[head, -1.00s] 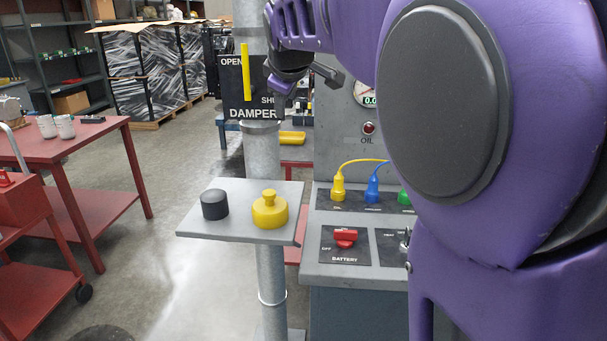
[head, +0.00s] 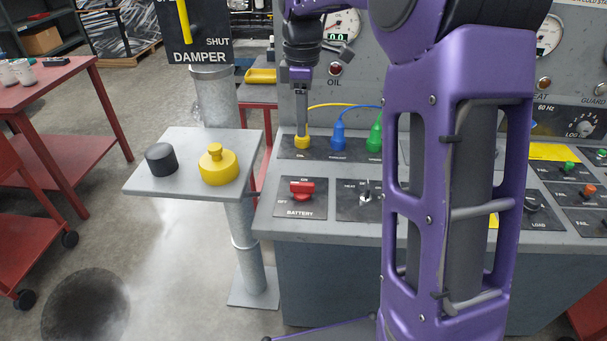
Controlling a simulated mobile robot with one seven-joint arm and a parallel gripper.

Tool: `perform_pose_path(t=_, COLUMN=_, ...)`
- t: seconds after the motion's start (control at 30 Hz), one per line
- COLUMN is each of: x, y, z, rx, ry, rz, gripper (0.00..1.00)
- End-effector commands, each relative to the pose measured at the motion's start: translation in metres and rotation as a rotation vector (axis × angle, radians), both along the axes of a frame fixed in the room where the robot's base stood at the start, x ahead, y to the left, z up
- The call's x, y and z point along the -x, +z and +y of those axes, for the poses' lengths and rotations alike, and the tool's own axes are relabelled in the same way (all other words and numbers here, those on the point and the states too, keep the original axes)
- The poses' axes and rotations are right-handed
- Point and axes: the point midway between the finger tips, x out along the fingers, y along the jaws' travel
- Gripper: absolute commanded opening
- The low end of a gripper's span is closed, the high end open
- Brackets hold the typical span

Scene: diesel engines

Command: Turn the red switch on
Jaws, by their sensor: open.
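The red switch (head: 301,190) is a rotary knob on the black BATTERY plate (head: 300,210) at the left front of the grey console. Its handle lies roughly sideways, with "OFF" to its left and a label above it. My gripper (head: 302,130) is open and points down, behind and above the switch. Its fingers are seen edge-on, in front of the yellow plug (head: 302,142), and hide part of it. Whether they touch the plug I cannot tell. The gripper is apart from the red switch.
Blue (head: 338,138) and green (head: 375,137) plugs with cables stand beside the yellow one. A small toggle (head: 365,190) sits right of the switch. My purple arm hides the console's middle.

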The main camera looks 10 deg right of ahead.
Motion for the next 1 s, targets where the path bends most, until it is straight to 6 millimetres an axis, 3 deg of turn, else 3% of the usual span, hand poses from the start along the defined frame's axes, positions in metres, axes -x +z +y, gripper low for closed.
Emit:
perform_pose_path(t=0.17, x=0.001, y=-0.025, z=0.000, rx=0.001, ry=0.000, rz=0.004, gripper=0.47)
perform_pose_path(t=0.7, x=0.001, y=-0.140, z=0.000, rx=0.001, ry=-0.001, rz=0.003, gripper=0.47)
perform_pose_path(t=1.0, x=0.000, y=-0.170, z=0.000, rx=0.000, ry=-0.001, rz=-0.001, gripper=0.47)
